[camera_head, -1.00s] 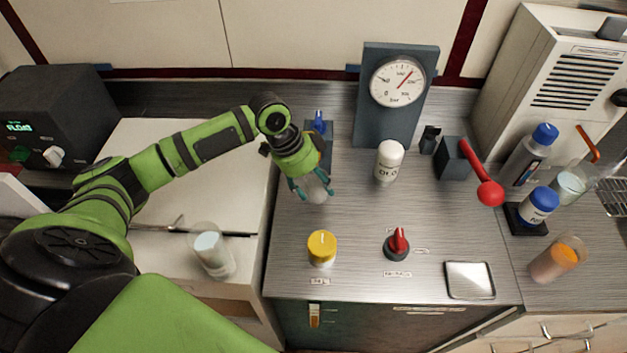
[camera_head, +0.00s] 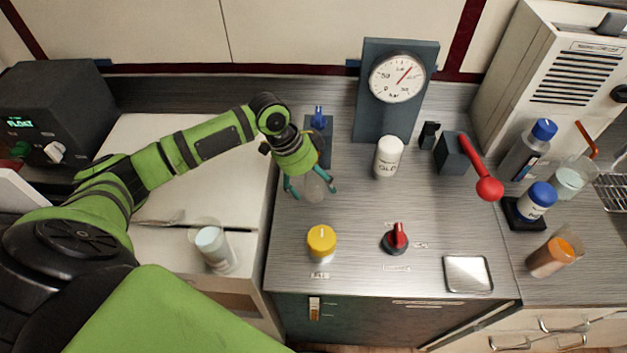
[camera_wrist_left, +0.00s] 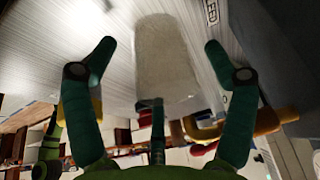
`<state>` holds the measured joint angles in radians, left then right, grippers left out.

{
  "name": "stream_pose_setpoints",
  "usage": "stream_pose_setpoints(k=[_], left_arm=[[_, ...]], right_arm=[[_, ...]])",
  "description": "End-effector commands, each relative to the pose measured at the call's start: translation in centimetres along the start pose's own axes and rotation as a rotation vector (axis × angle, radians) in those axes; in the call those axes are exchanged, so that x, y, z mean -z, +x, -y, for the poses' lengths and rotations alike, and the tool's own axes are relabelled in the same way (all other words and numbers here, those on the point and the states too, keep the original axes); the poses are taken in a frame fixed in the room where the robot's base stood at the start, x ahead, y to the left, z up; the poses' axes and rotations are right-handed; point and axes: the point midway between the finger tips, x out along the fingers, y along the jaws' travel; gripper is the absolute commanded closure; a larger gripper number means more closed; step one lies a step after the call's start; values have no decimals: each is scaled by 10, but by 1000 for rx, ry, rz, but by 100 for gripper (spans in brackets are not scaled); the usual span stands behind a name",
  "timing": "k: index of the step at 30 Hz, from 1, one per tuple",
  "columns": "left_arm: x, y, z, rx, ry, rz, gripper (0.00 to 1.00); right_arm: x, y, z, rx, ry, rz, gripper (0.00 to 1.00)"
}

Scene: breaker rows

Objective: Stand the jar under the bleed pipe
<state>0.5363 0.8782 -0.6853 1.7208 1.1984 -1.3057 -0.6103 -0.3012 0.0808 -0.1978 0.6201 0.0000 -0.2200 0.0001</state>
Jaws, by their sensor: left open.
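A pale, see-through jar (camera_head: 313,189) is on the metal worktop in front of the blue-handled valve block (camera_head: 319,135). My left gripper (camera_head: 311,188) is open around it, with one teal finger on each side. In the left wrist view the jar (camera_wrist_left: 167,60) is between the spread fingers, with gaps on both sides. A curved brass-coloured pipe (camera_wrist_left: 240,128) shows behind the right finger there. In the head view my wrist hides the pipe, so I cannot tell whether the jar is directly under its mouth. My right gripper is not in view.
A white labelled bottle (camera_head: 388,157) and the gauge panel (camera_head: 371,122) stand to the right. A red-ended lever (camera_head: 488,189) sticks out further right. The worktop between the knobs and bottle is clear.

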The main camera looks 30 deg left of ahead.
Motion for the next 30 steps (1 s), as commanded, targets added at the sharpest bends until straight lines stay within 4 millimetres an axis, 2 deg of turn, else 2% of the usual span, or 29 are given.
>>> stream_pose_setpoints(k=[5, 12, 18, 23, 30], left_arm=[[-1, -28, 2, 5, 1, 1, 15], [-1, -80, 2, 6, -1, 1, 15], [0, -110, 1, 3, -1, 0, 15], [0, -118, 0, 1, 0, 0, 15], [0, -119, 0, 0, -1, 0, 15]], right_arm=[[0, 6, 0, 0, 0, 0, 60], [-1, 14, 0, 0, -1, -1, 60], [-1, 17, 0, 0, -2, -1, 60], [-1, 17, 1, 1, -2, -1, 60], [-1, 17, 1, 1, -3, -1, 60]])
